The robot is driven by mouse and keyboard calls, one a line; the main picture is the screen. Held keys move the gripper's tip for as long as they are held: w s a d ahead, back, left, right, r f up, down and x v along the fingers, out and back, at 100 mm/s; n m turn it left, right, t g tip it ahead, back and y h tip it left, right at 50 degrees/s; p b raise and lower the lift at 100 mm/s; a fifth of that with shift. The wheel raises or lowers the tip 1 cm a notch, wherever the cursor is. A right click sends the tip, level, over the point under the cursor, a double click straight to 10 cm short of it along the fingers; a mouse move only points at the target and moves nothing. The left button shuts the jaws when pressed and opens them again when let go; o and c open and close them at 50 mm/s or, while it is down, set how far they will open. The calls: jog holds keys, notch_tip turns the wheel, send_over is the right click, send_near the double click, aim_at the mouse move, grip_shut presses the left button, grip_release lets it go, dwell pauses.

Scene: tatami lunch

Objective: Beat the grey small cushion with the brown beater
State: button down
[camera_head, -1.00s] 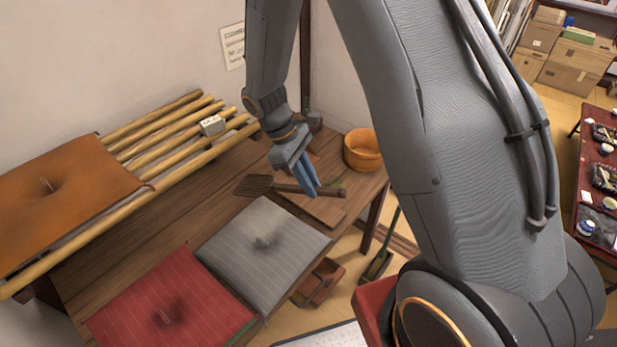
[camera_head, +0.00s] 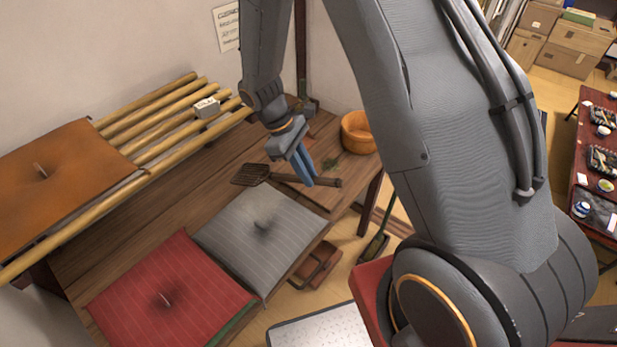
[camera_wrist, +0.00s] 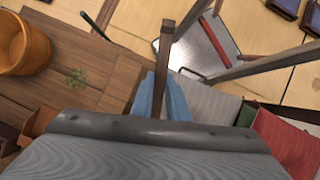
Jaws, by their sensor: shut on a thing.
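The grey small cushion (camera_head: 289,225) lies flat on the wooden bench, with a dark dimple in its middle. It also shows in the wrist view (camera_wrist: 205,102). The brown beater (camera_head: 252,174) has a woven flat head at the left and a handle reaching right. My gripper (camera_head: 309,182) is shut on its handle, behind the grey cushion in the head view. In the wrist view the handle (camera_wrist: 166,42) sticks out between the blue fingers of my gripper (camera_wrist: 160,95). The beater's head is hidden there.
A red cushion (camera_head: 170,290) lies beside the grey one. An orange cushion (camera_head: 45,185) rests on bamboo poles (camera_head: 165,118) at the left, with a small white block (camera_head: 207,108) on them. A wooden tub (camera_head: 357,133) stands at the bench's right end.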

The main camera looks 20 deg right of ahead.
notch_tip(320, 180, up, 3)
jog(key=shift+r+p, duration=0.15)
jog(key=shift+p, duration=0.25)
jog(key=shift+w, duration=0.1)
jog(key=shift+f, duration=0.25)
notch_tip(320, 180, down, 10)
jog(key=b, duration=0.5)
jog(key=shift+r+b, duration=0.2)
jog(key=shift+b, duration=0.15)
notch_tip(320, 180, up, 9)
jog(key=p, duration=0.5)
jog(key=shift+r+p, duration=0.2)
jog(key=shift+p, duration=0.1)
jog(key=shift+r, duration=0.35)
jog(key=shift+f, duration=0.15)
